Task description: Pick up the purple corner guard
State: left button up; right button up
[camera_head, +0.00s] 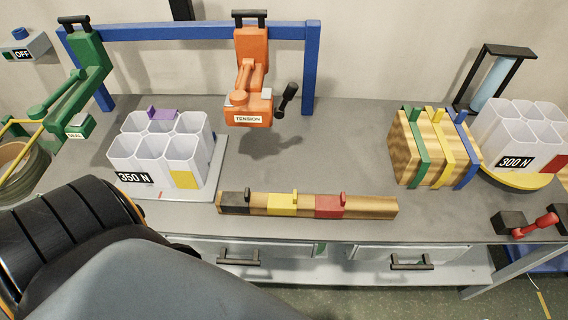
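The purple corner guard (163,113) sits at the back top edge of the white multi-cell block (124,174) on the left of the bench. The block is labelled 350 N and has a yellow patch on its front. Only the upper part of the guard shows; its lower part is hidden behind the cells. My own arm fills the lower left of the view, in front of the block. Neither of my grippers shows.
A green SEAL tool (85,75) and an orange TENSION tool (250,80) hang from a blue frame (200,32). A wooden bar (365,207) lies at the bench's front edge. A strapped wooden block (403,150) and a 300 N block (497,135) stand right. The bench's middle is clear.

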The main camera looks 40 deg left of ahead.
aim_at(154, 114)
jog(key=u, duration=2.05)
jog(key=z, duration=1.1)
jog(key=j, duration=0.7)
jog(key=z, duration=0.05)
